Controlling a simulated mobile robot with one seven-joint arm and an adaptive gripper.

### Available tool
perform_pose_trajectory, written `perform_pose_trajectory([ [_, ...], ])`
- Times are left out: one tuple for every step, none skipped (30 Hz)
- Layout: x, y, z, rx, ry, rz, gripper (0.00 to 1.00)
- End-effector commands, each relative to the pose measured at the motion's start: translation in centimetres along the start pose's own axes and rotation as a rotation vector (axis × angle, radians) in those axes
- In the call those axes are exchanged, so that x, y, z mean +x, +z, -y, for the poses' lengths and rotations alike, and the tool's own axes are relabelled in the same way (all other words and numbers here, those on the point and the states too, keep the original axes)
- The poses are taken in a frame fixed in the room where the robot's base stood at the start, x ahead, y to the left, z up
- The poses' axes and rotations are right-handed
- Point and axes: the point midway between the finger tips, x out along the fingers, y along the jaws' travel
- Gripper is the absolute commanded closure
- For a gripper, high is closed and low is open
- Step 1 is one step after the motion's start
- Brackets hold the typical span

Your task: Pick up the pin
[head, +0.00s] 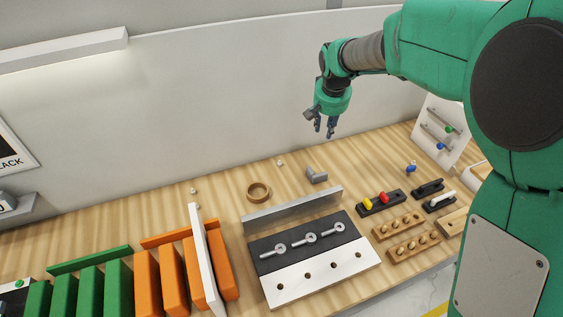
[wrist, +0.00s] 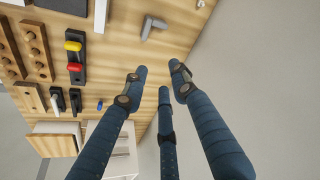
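Several short wooden pins stand in two wooden racks at the right of the bench, the rear rack (head: 398,226) and the front rack (head: 413,246). These racks also show at the left in the wrist view (wrist: 34,47). A small blue piece (head: 411,167) lies behind them; it also shows in the wrist view (wrist: 99,105). I cannot tell for certain which piece is the pin. My gripper (head: 325,128) hangs above the back of the bench, fingers downward. Its fingers (wrist: 157,77) are spread apart with nothing between them.
A grey angled piece (head: 317,176) and a wooden ring (head: 259,191) lie near the wall. A white hole block (head: 320,281), orange panels (head: 173,277) and green panels (head: 92,285) fill the front.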

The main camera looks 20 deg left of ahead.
Motion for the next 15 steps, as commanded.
perform_pose_trajectory([
  [1.5, -0.5, 1.4, -0.01, -0.002, 0.007, 0.73],
  [2.3, -0.7, 2.2, -0.015, -0.003, 0.01, 0.73],
  [3.3, -1.1, 3.2, -0.021, -0.004, 0.013, 0.73],
  [4.2, -1.2, 3.9, -0.026, -0.005, 0.016, 0.73],
  [4.9, -1.4, 4.7, -0.03, -0.006, 0.018, 0.73],
  [6.0, -1.7, 5.8, -0.036, -0.008, 0.021, 0.73],
  [6.8, -1.8, 6.5, -0.04, -0.008, 0.024, 0.73],
  [7.6, -2.0, 7.3, -0.044, -0.01, 0.025, 0.73],
  [8.8, -2.1, 8.4, -0.051, -0.011, 0.029, 0.73],
  [9.5, -2.2, 9.2, -0.055, -0.012, 0.031, 0.73],
  [10.3, -2.3, 9.9, -0.06, -0.012, 0.033, 0.73],
  [11.4, -2.3, 10.9, -0.065, -0.013, 0.037, 0.73],
  [12.0, -2.4, 11.7, -0.069, -0.014, 0.038, 0.73],
  [12.8, -2.4, 12.3, -0.072, -0.015, 0.04, 0.73],
  [13.6, -2.4, 13.0, -0.076, -0.015, 0.042, 0.73],
])
